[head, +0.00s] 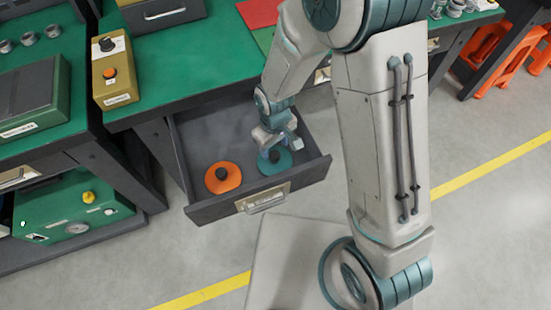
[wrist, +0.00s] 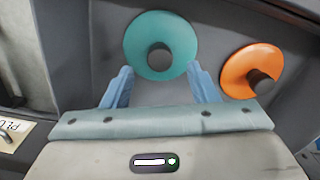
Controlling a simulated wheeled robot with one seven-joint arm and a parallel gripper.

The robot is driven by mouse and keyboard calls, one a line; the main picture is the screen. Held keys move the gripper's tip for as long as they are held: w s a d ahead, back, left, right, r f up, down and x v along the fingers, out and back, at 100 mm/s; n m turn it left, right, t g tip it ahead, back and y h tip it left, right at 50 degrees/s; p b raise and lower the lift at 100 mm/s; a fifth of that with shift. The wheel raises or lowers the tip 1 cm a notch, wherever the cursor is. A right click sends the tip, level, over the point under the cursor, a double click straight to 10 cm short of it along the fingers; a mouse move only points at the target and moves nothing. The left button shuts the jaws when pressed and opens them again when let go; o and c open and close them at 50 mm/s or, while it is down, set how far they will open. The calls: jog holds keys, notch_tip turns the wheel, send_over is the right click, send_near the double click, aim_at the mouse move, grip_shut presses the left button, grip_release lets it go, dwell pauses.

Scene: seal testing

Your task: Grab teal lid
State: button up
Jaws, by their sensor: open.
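The teal lid (wrist: 180,35) is a round flat disc with a dark knob in its middle. It lies in the open drawer and shows in the head view (head: 283,163), partly covered by my gripper (head: 277,143). In the wrist view my gripper (wrist: 163,85) is open. Its two blue fingers point toward the lid, with the tips at the lid's near edge on either side. The dark knob sits between the lines of the fingers, a little beyond the tips. Nothing is held.
An orange lid (head: 223,177) with a dark knob lies beside the teal one in the grey drawer (head: 205,212). The drawer's walls stand close around both lids. A green-topped workbench (head: 180,60) is above, with a yellow control box (head: 115,72) on it.

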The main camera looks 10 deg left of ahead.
aim_at(275, 154)
jog(key=shift+w+f, duration=0.1)
jog(key=shift+f, duration=2.15)
grip_shut()
jog(key=shift+r, duration=0.1)
